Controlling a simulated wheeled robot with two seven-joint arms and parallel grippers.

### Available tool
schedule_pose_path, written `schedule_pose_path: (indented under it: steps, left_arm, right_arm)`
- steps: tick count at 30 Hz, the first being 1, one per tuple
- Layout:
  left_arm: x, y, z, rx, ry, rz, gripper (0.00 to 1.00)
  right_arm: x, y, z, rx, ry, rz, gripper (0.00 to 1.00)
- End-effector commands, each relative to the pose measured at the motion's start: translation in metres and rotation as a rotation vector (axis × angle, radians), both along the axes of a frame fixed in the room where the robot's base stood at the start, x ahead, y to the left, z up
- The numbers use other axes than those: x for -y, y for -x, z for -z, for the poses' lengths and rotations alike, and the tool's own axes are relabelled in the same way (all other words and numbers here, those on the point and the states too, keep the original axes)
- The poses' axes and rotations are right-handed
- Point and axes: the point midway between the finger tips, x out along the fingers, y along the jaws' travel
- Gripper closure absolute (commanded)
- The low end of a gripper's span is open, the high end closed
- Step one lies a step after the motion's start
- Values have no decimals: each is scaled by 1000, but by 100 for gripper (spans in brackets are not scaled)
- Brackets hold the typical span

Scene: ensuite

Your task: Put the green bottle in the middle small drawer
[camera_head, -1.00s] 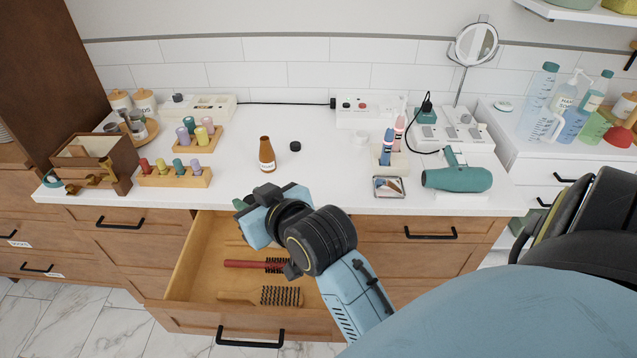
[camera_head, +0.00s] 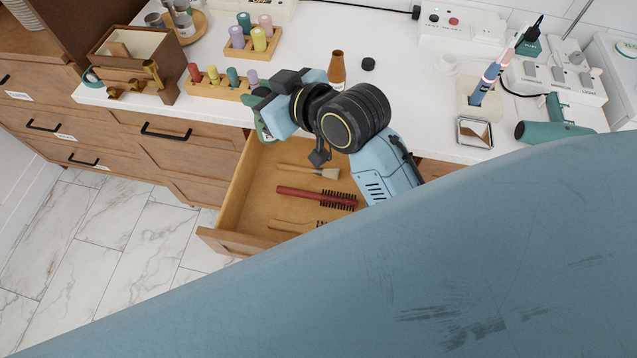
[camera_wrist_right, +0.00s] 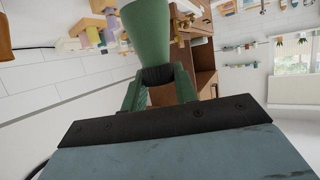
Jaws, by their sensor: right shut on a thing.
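My right gripper (camera_head: 264,108) is shut on the green bottle (camera_head: 262,128) above the counter's front edge, near the left end of the open drawer. Most of the bottle is hidden behind the gripper in the head view. In the right wrist view the green bottle (camera_wrist_right: 148,32) shows large between the fingers of the right gripper (camera_wrist_right: 158,78). Small labelled drawers with black handles are in the wooden cabinet at the left, one of them shut (camera_head: 45,125). My left gripper is not in view.
A wide open drawer (camera_head: 228,240) holds a red brush (camera_head: 305,194) and other brushes. On the white counter are a brown bottle (camera_head: 337,68), a black cap (camera_head: 368,64), a peg rack (camera_head: 215,90), a wooden box (camera_head: 130,50) and a teal hair dryer (camera_head: 550,130). The marble floor at left is clear.

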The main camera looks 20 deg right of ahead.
Motion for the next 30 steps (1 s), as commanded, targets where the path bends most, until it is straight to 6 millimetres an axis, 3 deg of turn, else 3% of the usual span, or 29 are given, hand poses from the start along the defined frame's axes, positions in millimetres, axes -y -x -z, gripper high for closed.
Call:
schedule_pose_path:
  steps: [3, 6, 9, 20, 30]
  left_arm:
    - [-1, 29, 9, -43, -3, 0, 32]
    - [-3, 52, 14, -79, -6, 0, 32]
    - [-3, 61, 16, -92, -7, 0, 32]
    - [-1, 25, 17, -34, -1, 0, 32]
    - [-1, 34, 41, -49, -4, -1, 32]
  right_arm:
    - [-50, 7, 21, -1, 9, -234, 100]
    - [-77, 18, 39, -1, 8, -380, 100]
    - [-92, 27, 52, 0, 4, -474, 100]
    - [-102, 35, 69, -1, -4, -538, 100]
    - [-101, 35, 156, -4, -6, -536, 100]
